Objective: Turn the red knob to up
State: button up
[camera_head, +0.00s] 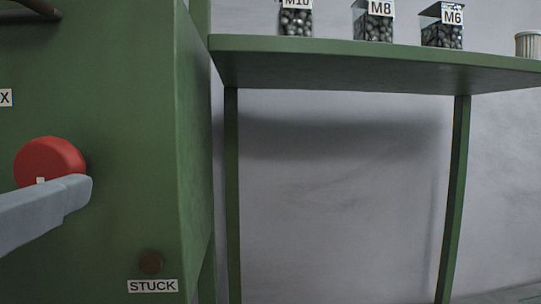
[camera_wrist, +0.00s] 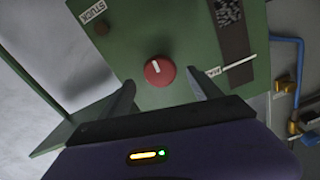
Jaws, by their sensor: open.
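The red knob (camera_head: 50,160) is a round dial on the front of a green machine cabinet (camera_head: 125,100). It also shows in the wrist view (camera_wrist: 165,76), with a white pointer mark. In the head view the mark sits at the knob's lower edge, so the pointer faces roughly down. My gripper (camera_wrist: 161,78) is open, with its two fingers on either side of the knob in the wrist view. I cannot tell whether they touch it. In the head view a grey finger covers the knob's lower part.
A brown button with a STUCK label (camera_head: 152,286) is at the cabinet's lower right. A green table (camera_head: 330,65) to the right bears bins labelled M10, M8 (camera_head: 373,20) and M6 (camera_head: 442,28). In the wrist view, blue pipework (camera_wrist: 299,75) runs at the right.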

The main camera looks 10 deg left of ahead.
aim_at(41, 171)
jog(key=shift+p+x, duration=0.5)
jog(key=shift+x, duration=2.3)
jog(key=c, duration=1.3)
jog(key=shift+c, duration=0.2)
